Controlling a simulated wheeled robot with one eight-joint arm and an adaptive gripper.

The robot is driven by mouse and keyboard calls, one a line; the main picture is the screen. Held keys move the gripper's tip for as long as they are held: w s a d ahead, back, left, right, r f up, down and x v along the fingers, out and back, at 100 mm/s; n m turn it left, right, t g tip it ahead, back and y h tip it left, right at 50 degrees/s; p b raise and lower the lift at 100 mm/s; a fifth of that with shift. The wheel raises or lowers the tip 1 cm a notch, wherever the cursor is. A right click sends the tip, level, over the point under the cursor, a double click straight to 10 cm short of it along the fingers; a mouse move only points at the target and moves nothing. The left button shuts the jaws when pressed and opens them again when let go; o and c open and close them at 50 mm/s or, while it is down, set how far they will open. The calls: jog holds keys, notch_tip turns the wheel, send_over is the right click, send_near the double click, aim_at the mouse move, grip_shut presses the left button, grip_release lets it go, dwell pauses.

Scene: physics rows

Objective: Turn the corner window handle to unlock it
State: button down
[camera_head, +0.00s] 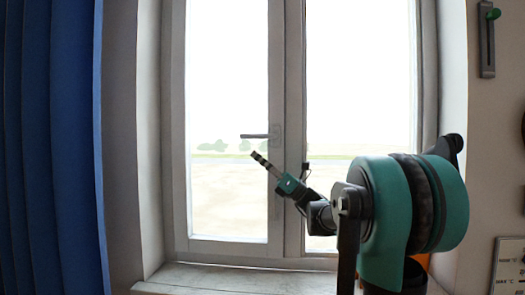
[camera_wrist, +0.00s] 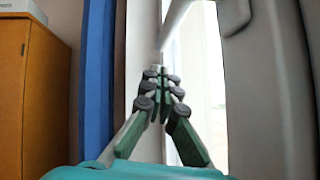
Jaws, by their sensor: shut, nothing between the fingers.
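The window handle (camera_head: 258,136) is a dark lever on the middle upright of the white window (camera_head: 276,60). It lies level, with its free end pointing left. In the wrist view the handle (camera_wrist: 180,20) is a blurred grey bar at the top, running down left from its mount. My gripper (camera_head: 256,155) is shut and empty, its tips just below the handle's free end in the head view. In the wrist view my gripper's (camera_wrist: 161,72) fingers meet at their tips, below the bar. They look apart from it, but the distance in depth is unclear.
A blue curtain (camera_head: 50,150) hangs at the left. The window sill (camera_head: 230,280) runs along the bottom and looks clear. A green-knobbed wall fitting (camera_head: 487,45) is at the upper right. An orange-brown cabinet (camera_wrist: 40,100) stands left in the wrist view.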

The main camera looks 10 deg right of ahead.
jog(key=a+f+v, duration=0.1)
jog(key=v, duration=0.9)
jog(key=s+a+f+n+g+h, duration=0.2)
jog(key=s+a+f+n+h, duration=0.15)
jog(key=f, duration=0.65)
jog(key=s+a+f+n+g+h, duration=0.1)
jog(key=s+a+f+n+h, duration=0.25)
jog(key=f, duration=0.55)
jog(key=s+a+f+n+g+h, duration=0.2)
jog(key=s+a+f+n+h, duration=0.15)
jog(key=f, duration=0.65)
jog(key=s+d+f+n+h, duration=0.6)
jog(key=d+f+n, duration=0.1)
jog(key=f, duration=0.3)
jog(key=s+d+f+n+h, duration=0.6)
jog(key=d+f+n+h, duration=0.1)
jog(key=d+f+n, duration=0.1)
jog(key=shift+s+d+f+g, duration=0.2)
jog(key=shift+f+g, duration=0.2)
jog(key=shift+f, duration=0.45)
jog(key=c, duration=2.3)
grip_release()
